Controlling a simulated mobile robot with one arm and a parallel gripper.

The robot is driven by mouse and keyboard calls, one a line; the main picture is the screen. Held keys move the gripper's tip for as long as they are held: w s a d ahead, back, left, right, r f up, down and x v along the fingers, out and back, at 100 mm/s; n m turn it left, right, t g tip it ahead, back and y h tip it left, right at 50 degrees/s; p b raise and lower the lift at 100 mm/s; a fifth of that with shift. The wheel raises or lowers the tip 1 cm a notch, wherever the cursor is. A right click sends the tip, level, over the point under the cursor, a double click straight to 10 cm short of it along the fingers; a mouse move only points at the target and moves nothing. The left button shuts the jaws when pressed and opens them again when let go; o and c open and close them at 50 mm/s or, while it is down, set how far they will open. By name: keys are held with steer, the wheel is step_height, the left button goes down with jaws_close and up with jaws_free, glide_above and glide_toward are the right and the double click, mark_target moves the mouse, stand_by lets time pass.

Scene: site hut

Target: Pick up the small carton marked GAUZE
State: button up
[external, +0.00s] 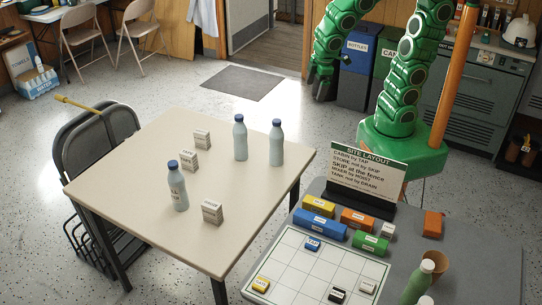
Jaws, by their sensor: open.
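Each has dark print, too small to read, so I cannot tell which is marked GAUZE. My gripper (319,86) hangs at the end of the green arm, beyond the table's far right corner and apart from the cartons. Its dark fingers are open and nothing shows between them.
Blue-capped bottles stand near the cartons: one (178,188) close to the left one, two (240,138) (276,143) at the back right. A grey table (465,235) with a sign (368,168), coloured blocks and a grid board is at front right. Folded chairs (95,150) lean at left.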

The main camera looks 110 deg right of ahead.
steer(key=w+f+n+t+y, duration=0.1)
steer(key=w+f+n+t, duration=0.3)
steer(key=w, duration=1.2)
steer(key=w+f+t, duration=0.3)
steer(key=w+f, duration=0.3)
steer(key=w, duration=1)
steer(key=n+t+y, duration=0.1)
steer(key=n+y, duration=0.4)
steer(key=y, duration=0.5)
glide_toward(209, 213)
steer(key=shift+w+d+f, duration=0.15)
steer(key=shift+w+f, duration=0.7)
steer(key=shift+s+a+f+y, duration=0.1)
steer(key=shift+a+f+y, duration=0.05)
steer(key=shift+a+y, duration=0.2)
steer(key=shift+a+f, duration=0.15)
steer(key=shift+a, duration=0.3)
steer(key=shift+x, duration=1.1)
steer(key=shift+r+x, duration=0.2)
steer(key=shift+x, duration=0.75)
steer(key=shift+r+x, duration=0.2)
steer(key=shift+x, duration=1.55)
steer(key=shift+r, duration=0.1)
steer(key=shift+c, duration=0.3)
